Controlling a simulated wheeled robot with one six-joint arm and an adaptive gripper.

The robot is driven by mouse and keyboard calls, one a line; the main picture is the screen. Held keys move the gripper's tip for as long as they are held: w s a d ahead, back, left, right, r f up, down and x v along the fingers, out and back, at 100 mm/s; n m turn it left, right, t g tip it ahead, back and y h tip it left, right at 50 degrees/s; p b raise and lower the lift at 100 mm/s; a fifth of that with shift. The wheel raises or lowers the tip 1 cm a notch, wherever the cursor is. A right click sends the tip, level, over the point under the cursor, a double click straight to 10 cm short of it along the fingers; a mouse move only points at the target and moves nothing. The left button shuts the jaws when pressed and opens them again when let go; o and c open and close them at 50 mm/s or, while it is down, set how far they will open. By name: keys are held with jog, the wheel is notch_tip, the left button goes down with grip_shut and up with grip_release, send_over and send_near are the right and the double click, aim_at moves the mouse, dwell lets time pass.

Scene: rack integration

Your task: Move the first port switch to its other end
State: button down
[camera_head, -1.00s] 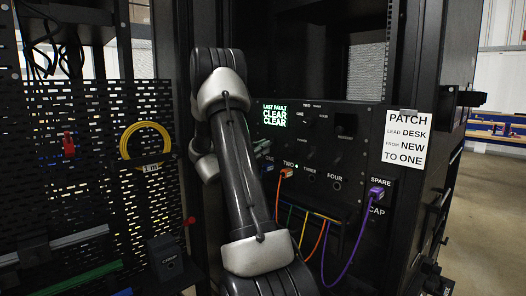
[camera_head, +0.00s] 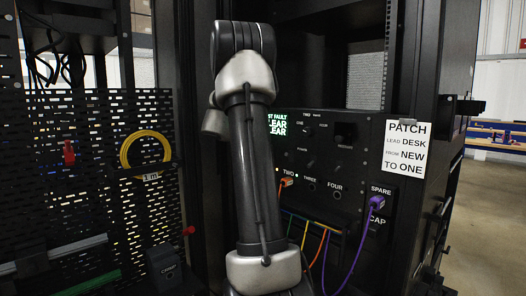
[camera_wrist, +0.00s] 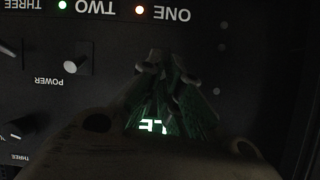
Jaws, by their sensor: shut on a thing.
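The black rack panel (camera_head: 325,155) carries port labels ONE (camera_wrist: 171,14), TWO and THREE, which read upside down in the wrist view. My gripper (camera_wrist: 165,66) is shut below the ONE label, in line with the row of small toggle switches. The first port switch is hidden between its fingertips, so its position cannot be seen. The neighbouring switch (camera_wrist: 75,65), by the POWER label, is uncovered. In the head view my arm hides the gripper.
An orange lead (camera_head: 286,182) is plugged in at TWO and a purple lead (camera_head: 376,203) at SPARE. A paper sign (camera_head: 404,148) hangs on the right post. A coiled yellow cable (camera_head: 146,152) hangs on the left mesh. The fault display (camera_head: 277,124) is partly covered by my arm.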

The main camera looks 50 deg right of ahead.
dwell(0.4)
jog(key=c, duration=1.5)
grip_release()
jog(key=shift+s, duration=0.1)
jog(key=shift+r, duration=0.1)
jog(key=v, duration=1.2)
jog(key=shift+d, duration=0.1)
